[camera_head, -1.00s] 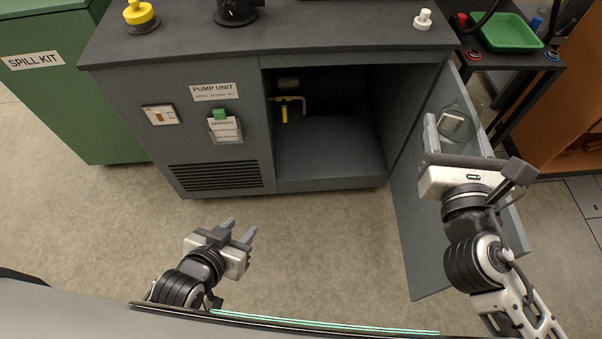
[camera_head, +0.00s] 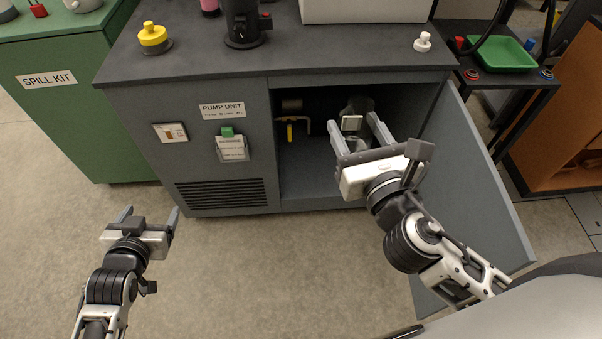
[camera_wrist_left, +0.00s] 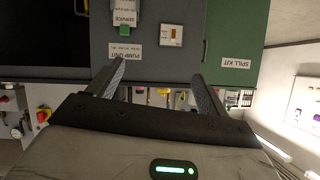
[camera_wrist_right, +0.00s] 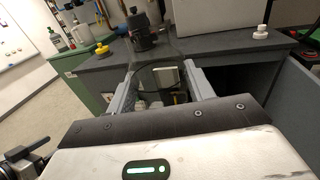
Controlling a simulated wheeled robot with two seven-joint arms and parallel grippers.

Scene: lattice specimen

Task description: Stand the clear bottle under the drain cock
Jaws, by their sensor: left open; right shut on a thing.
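The clear bottle (camera_head: 352,123), see-through with a pale label, is between the fingers of my right gripper (camera_head: 356,122), which is shut on it. Gripper and bottle are at the mouth of the open pump unit cabinet, to the right of the drain cock. The drain cock (camera_head: 290,131), with a yellow lever on a pale pipe, is inside at the left. My left gripper (camera_head: 149,213) is open and empty above the floor, left of the cabinet opening.
The cabinet door (camera_head: 470,185) stands open on the right, close to my right arm. The cabinet floor (camera_head: 305,178) below the drain cock looks clear. The green spill kit cabinet (camera_head: 75,125) stands at the left. A side table with a green tray (camera_head: 508,55) is at the back right.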

